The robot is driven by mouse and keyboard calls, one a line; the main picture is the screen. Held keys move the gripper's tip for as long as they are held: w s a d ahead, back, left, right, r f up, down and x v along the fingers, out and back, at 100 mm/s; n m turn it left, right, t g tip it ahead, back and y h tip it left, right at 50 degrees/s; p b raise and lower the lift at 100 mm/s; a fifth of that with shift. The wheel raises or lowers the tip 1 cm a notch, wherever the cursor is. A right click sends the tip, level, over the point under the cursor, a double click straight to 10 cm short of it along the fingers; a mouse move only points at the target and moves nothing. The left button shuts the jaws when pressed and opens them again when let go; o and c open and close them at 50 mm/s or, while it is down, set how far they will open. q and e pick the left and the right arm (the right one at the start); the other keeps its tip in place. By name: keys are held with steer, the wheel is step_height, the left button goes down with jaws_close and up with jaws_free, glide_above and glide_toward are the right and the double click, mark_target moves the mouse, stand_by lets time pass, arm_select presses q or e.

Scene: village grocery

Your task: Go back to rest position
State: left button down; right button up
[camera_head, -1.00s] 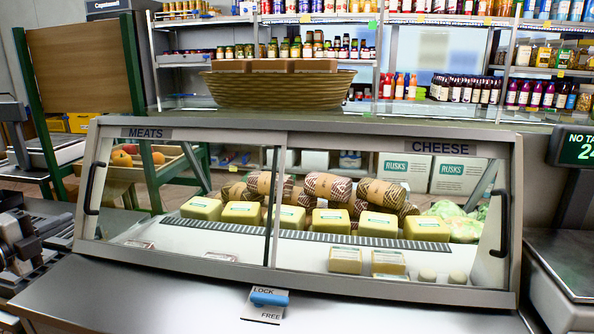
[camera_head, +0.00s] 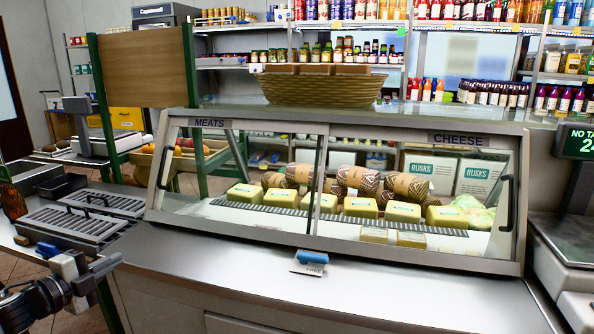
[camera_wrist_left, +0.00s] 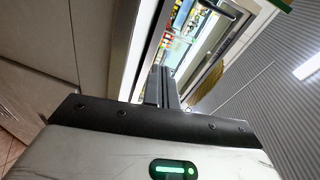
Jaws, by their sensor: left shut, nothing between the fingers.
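My left gripper (camera_head: 108,265) is low at the left edge of the head view, empty and clear of the counter case. In the left wrist view its dark fingers (camera_wrist_left: 163,86) are together with nothing between them. The glass display case (camera_head: 347,251), with a meats door and a cheese door, stands on the counter to the right of the gripper. Both glass doors appear shut. My right gripper is not in view.
A ribbed metal appliance (camera_head: 75,225) stands on the left counter, near my left arm. A scale (camera_head: 570,240) is at the right. A wicker basket (camera_head: 320,90) sits on the case top.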

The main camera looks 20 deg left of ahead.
arm_select(q)
steer(key=s+d+f+n+g, duration=0.1)
steer(key=s+d+f+n, duration=0.3)
steer(key=d+f, duration=0.4)
steer(key=s+d+f+n+g, duration=0.2)
steer(key=s+d+f+n, duration=0.1)
steer(key=d+f, duration=0.5)
steer(key=s+d+n+g+h, duration=0.1)
steer(key=s+d+n, duration=0.3)
steer(key=d, duration=0.8)
steer(key=s+d+n+g+h, duration=0.1)
steer(key=s+d+n, duration=0.3)
steer(key=d, duration=0.9)
steer(key=shift+s+d+g+p, duration=0.25)
steer(key=shift+s+g+p, duration=0.15)
steer(key=shift+s+g, duration=0.2)
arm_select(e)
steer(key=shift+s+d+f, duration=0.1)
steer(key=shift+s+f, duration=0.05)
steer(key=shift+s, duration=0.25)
arm_select(q)
steer(key=shift+f, duration=0.1)
